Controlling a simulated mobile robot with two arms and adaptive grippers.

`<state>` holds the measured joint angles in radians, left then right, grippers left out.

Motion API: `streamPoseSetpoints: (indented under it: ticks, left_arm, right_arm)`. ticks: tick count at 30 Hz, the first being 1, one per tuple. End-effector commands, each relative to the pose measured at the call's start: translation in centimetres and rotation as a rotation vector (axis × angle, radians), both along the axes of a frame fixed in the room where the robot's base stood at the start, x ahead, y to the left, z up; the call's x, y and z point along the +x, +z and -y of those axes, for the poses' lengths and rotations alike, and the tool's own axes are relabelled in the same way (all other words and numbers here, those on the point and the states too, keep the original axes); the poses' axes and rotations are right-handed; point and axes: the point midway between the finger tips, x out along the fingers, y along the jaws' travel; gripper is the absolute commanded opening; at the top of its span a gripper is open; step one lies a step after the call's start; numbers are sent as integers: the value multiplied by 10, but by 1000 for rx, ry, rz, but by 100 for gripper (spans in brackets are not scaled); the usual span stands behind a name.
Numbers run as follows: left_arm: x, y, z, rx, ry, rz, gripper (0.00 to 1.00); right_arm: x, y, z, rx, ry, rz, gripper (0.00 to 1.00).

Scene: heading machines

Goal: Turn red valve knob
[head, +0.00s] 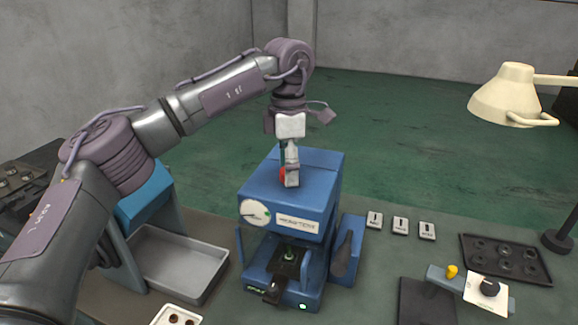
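The red valve knob (283,176) is on top of the blue heading machine (325,165). Only a small red patch of it shows, at the left edge of my gripper's fingers. My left gripper (290,177) points straight down over the machine's top, with its fingertips at the knob. I see the fingers nearly edge-on, so I cannot tell whether they are closed on the knob or only beside it. My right gripper is not in view.
A grey metal tray (208,291) lies left of the machine. Three small white label cards (400,225) lie to its right. A dark tray with round cups (545,268) and a cream desk lamp (508,95) are at the far right.

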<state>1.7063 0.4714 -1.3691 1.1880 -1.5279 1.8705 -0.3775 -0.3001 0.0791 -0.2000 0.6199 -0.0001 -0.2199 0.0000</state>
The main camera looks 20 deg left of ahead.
Motion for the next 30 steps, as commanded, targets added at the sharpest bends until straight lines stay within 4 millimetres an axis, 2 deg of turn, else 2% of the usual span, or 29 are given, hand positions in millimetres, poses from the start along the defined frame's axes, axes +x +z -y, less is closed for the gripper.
streamPoseSetpoints:
  ticks: [6, 10, 24, 30]
  left_arm:
    - [0, 1, 0, -1, -2, 0, 66]
    - [1, 11, 1, -1, -2, 2, 66]
    - [3, 103, -1, 2, 1, 2, 66]
    - [3, 119, -2, 0, 0, 1, 66]
  right_arm:
    - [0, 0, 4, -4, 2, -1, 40]
    - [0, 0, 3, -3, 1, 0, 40]
    - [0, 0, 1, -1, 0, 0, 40]
    - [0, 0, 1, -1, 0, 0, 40]
